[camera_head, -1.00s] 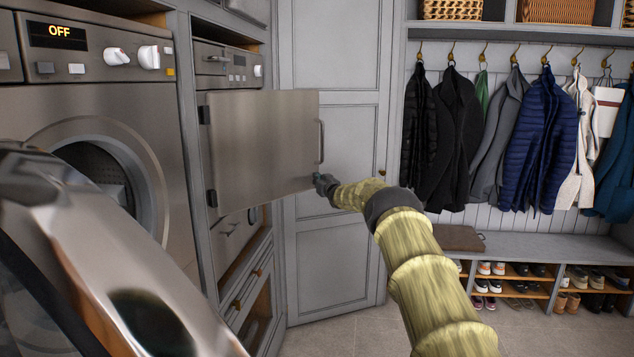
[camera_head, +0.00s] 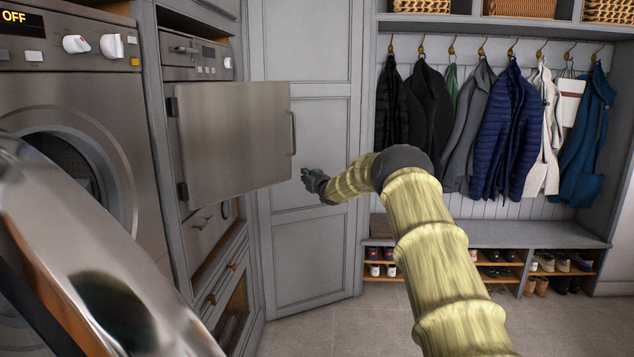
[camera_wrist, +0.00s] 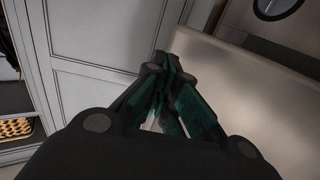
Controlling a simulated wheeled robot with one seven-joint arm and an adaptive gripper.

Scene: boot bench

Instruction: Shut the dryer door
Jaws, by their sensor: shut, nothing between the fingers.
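The dryer door (camera_head: 232,140) is a flat grey metal panel, hinged at its left edge and standing open, with an upright bar handle (camera_head: 293,133) at its right edge. My gripper (camera_head: 307,174) is shut and empty. In the head view it is just right of the door's lower right corner, with a small gap in the picture. In the wrist view my gripper (camera_wrist: 162,62) points along the door's face (camera_wrist: 235,85), which fills the right side. I cannot tell whether they touch. The door hides most of the dryer (camera_head: 195,60) front.
A front-loading machine (camera_head: 20,95) reading OFF stands at left. A grey panelled door (camera_head: 308,240) is behind my gripper. Coats (camera_head: 495,130) hang at right above a bench (camera_head: 500,234) with shoe cubbies. The floor (camera_head: 370,325) in front is clear.

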